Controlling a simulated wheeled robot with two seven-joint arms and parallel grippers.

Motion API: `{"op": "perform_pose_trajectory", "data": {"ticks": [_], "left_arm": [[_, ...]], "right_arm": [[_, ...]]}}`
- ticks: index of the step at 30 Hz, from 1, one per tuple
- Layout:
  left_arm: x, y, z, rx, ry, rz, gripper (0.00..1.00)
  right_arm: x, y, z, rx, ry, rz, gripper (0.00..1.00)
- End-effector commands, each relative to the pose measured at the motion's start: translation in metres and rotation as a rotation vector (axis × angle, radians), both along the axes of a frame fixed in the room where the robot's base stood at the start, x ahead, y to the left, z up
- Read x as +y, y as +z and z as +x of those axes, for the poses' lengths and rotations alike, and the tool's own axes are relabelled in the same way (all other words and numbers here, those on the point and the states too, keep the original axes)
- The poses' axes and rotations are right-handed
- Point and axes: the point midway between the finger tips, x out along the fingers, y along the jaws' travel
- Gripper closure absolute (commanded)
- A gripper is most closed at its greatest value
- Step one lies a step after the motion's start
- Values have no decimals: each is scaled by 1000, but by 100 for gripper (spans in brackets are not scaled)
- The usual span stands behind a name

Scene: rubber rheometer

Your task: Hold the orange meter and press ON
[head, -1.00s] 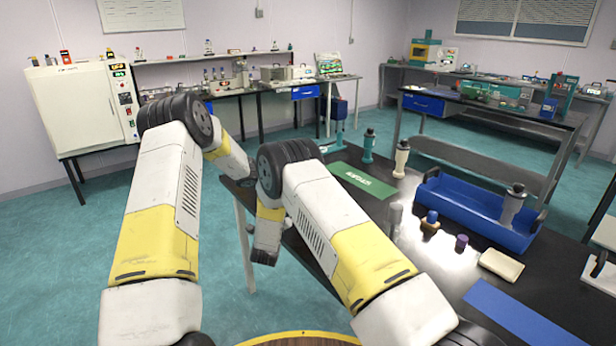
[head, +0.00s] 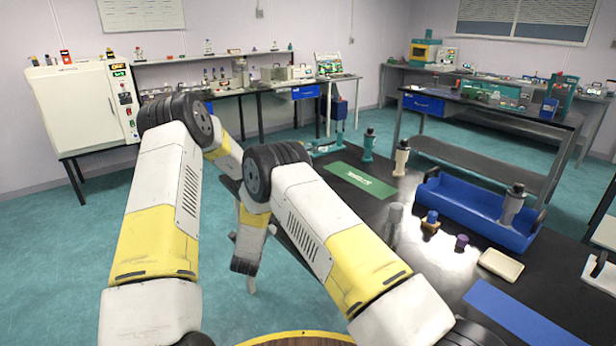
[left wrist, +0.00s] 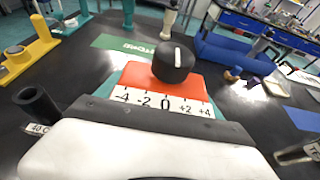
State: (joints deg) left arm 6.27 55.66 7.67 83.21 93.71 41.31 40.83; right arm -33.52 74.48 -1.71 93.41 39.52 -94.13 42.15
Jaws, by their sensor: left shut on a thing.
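In the left wrist view an orange meter (left wrist: 138,76) with a white scale marked from -4 to +4 and a black knob (left wrist: 174,61) on top sits in the middle, close to the camera. Teal parts show beside and under it. My left gripper's fingertips are not clearly visible there; the gripper is shut, apparently on the orange meter. In the head view the left arm's end and the meter are hidden behind my right arm. No ON button can be made out.
A green mat (head: 361,180), a blue tray (head: 470,208), a cream block (head: 501,265) and a blue mat (head: 505,312) lie on the black table. A yellow stand (left wrist: 28,58) and a dark tube (left wrist: 38,104) are left of the meter. Bottles stand behind.

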Motion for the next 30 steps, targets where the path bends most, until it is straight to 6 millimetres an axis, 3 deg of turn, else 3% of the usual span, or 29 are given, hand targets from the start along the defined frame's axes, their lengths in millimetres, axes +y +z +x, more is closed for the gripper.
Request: {"op": "perform_pose_trajectory", "data": {"ticks": [7,8,11,22,30], "left_arm": [[0,1,0,-1,0,-1,73],[0,1,0,-1,0,-1,22],[0,0,0,-1,0,-1,2],[7,4,-4,0,1,0,0],[47,22,-33,-1,3,0,0]], "right_arm": [[2,0,-2,0,-2,-1,100],[2,0,-2,0,-2,-1,100],[2,0,-2,1,-1,-1,100],[2,0,-2,1,-1,-1,100],[2,0,-2,1,-1,-1,100]]}}
